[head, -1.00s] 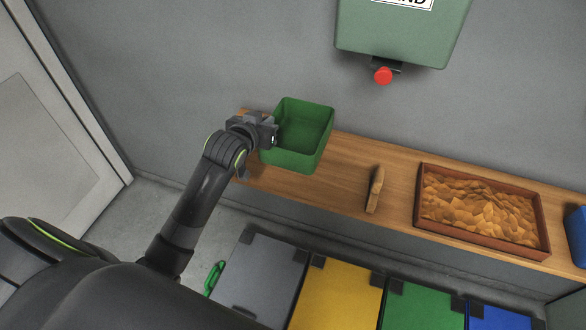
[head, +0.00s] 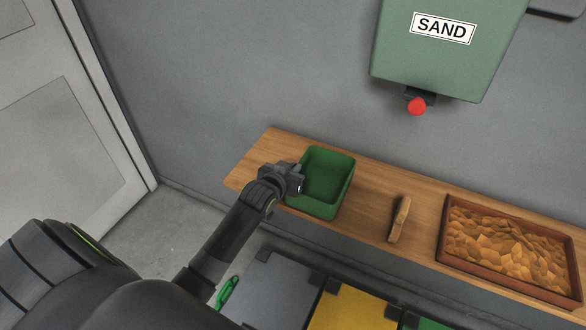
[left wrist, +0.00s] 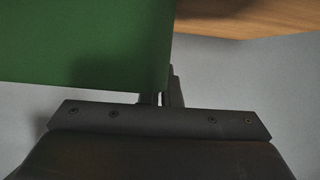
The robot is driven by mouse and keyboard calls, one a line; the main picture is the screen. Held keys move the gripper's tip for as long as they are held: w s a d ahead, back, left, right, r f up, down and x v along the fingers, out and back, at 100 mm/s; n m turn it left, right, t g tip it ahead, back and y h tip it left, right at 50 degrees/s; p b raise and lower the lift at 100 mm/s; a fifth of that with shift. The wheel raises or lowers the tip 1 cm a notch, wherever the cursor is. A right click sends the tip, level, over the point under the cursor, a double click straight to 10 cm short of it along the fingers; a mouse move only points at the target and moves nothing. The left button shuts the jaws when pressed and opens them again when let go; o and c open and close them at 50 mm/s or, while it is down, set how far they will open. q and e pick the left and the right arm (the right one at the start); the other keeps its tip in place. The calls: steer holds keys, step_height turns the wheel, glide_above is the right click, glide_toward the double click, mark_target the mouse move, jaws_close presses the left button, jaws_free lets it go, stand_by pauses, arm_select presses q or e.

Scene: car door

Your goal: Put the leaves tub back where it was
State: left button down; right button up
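The leaves tub (head: 327,175) is a green, open-topped box that looks empty inside. It is over the left part of the wooden shelf (head: 250,172), upright; I cannot tell whether its bottom touches the wood. My left gripper (head: 298,184) is at the tub's left wall and appears shut on it. In the left wrist view the green tub wall (left wrist: 85,45) fills the upper left and hides part of the fingers (left wrist: 165,92). My right gripper is not in view.
A wooden brush-like object (head: 399,218) lies right of the tub. A brown tray (head: 447,215) of orange-brown leaves or chips is farther right. A green SAND box (head: 440,60) with a red knob (head: 416,106) hangs on the wall above. Lidded bins (head: 270,285) stand below the shelf.

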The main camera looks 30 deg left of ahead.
arm_select(q)
steer(key=c, duration=1.6)
jaws_free()
steer(key=shift+c, duration=0.2)
steer(key=v, duration=1.2)
steer(key=shift+a, duration=0.1)
